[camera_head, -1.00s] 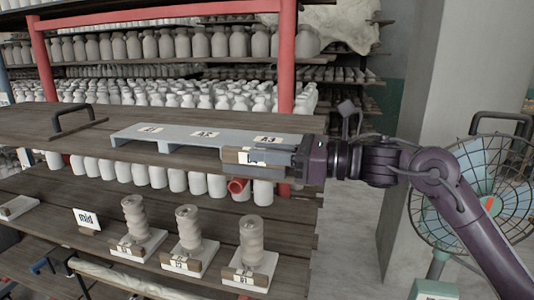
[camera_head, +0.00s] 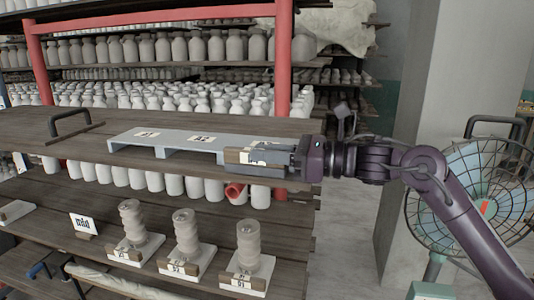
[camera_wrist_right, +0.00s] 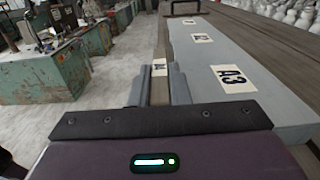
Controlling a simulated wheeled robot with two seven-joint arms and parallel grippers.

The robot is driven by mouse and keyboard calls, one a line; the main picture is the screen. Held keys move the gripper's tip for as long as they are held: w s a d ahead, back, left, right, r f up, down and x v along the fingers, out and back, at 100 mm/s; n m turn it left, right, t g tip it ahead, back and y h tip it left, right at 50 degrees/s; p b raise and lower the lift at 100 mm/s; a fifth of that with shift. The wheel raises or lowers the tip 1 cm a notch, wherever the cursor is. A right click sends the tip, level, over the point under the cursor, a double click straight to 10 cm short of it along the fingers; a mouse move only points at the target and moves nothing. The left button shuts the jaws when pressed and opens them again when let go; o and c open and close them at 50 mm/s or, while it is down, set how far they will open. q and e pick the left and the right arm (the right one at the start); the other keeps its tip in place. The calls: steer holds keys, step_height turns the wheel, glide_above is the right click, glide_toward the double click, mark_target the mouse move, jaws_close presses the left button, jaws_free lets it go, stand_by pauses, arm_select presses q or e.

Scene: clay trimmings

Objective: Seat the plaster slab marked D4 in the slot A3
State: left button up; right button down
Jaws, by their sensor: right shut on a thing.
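My right gripper (camera_head: 262,158) is shut on a block with a brown end (camera_head: 238,156) and a white label, too small to read surely as D4. In the right wrist view the brown piece (camera_wrist_right: 160,92) sits between the two fingers. It is beside the near long edge of the grey rack (camera_head: 180,143), at its right end. The A3 label (camera_wrist_right: 233,78) is on the rack's top, to the right of the fingers; in the head view the gripper hides it. I cannot tell whether the block enters the slot. My left gripper is not in view.
The rack stands on a wooden shelf with a black handle (camera_head: 70,122). Several white jars (camera_head: 173,185) and a red tube (camera_head: 236,191) are below. Clay stacks (camera_head: 187,228) on white slabs stand on the lower shelf near a "mid" sign (camera_head: 83,224). A fan (camera_head: 480,200) is at right.

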steer(key=c, duration=1.3)
jaws_free()
steer(key=shift+r, duration=0.1)
steer(key=b+v, duration=0.2)
steer(key=v, duration=0.5)
steer(key=shift+b, duration=0.35)
steer(key=shift+s+d, duration=0.1)
steer(key=shift+d, duration=0.3)
